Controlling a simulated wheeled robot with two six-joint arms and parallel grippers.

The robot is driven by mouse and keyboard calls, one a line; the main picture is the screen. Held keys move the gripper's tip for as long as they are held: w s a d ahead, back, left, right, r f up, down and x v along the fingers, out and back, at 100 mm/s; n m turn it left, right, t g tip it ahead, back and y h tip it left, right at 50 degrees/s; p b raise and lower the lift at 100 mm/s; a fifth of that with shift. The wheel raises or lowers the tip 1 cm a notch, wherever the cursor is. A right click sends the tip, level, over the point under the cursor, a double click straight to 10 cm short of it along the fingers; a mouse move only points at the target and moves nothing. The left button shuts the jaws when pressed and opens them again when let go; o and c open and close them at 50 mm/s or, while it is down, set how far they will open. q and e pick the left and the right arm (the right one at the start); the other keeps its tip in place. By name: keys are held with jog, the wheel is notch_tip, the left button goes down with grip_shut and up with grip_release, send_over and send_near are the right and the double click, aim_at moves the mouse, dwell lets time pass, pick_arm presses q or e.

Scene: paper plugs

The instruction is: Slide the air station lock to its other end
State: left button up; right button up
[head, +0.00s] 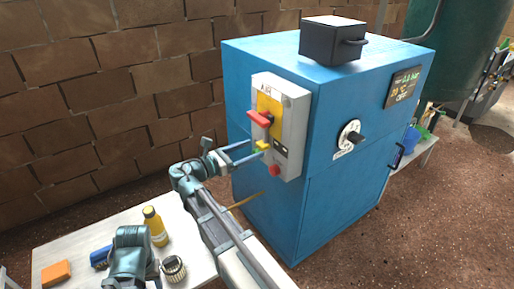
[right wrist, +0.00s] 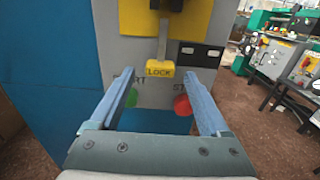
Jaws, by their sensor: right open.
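The air station is a blue cabinet (head: 335,190) with a grey control box (head: 297,115) on its left face. The lock is a yellow tab marked LOCK (right wrist: 160,69), below a grey upright strip on the box's yellow panel; it also shows in the head view (head: 262,145). My right gripper (head: 255,149) is open in front of the lock; in the right wrist view its fingers (right wrist: 157,77) spread to either side of the tab, with no clear contact. My left gripper (head: 145,277) is partly in view at the bottom of the head view; its jaw state is unclear.
A red handle (head: 260,118) sits above the lock. A green button (right wrist: 124,146) and a red button (right wrist: 183,105) sit below it. A white table (head: 90,235) holds a yellow bottle (head: 155,226). A dark box (head: 331,42) stands on the cabinet.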

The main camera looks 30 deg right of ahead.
aim_at(259, 146)
jog(key=shift+w+d, duration=0.15)
jog(key=shift+d, duration=1.3)
grip_shut()
dwell(0.4)
